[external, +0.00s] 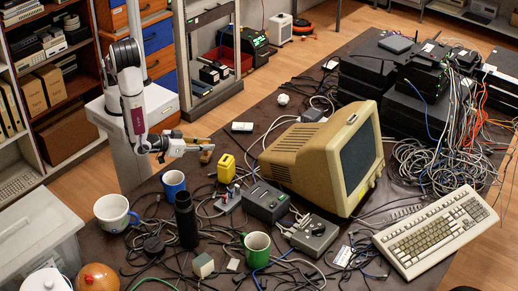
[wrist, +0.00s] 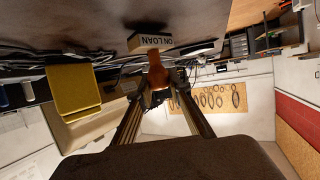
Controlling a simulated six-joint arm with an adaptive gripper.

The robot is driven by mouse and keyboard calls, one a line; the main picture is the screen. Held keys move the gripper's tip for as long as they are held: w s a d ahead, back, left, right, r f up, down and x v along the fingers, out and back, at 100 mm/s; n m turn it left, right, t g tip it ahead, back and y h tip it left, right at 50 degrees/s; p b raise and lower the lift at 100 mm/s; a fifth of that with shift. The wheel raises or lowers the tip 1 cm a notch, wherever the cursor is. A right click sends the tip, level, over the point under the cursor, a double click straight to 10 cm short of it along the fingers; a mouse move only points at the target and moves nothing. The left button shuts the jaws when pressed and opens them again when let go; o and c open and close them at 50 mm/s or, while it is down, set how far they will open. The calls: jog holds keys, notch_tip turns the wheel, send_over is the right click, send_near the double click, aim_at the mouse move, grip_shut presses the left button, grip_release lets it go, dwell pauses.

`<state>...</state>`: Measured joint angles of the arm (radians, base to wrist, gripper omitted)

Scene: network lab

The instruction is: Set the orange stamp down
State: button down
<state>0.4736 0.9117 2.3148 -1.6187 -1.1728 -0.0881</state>
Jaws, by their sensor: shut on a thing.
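The orange stamp (wrist: 158,73) is between my gripper's fingertips in the wrist view, its brownish-orange handle showing. In the external view the small orange-brown stamp (external: 206,156) is at the tip of my gripper (external: 196,148), above the dark table's left side. My gripper also shows in the wrist view (wrist: 157,88), its two fingers closed on the stamp. A pale block lettered ON LOAN (wrist: 165,43) appears beyond the handle; I cannot tell whether it is joined to the stamp. The stamp's underside and its gap to the table are hidden.
A yellow box (external: 227,168) stands close right of my gripper, also in the wrist view (wrist: 75,90). A blue mug (external: 174,184) stands in front. A small white item (external: 242,127) lies behind. Cables, a beige monitor (external: 322,158) and a dark cylinder (external: 186,220) crowd the table.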

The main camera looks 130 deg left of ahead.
jog(key=shift+f, duration=0.4)
jog(key=c, duration=1.9)
grip_release()
jog(key=shift+r, duration=0.15)
jog(key=shift+d+r, duration=0.1)
jog(key=shift+v, duration=5.9)
jog(key=shift+s, duration=0.1)
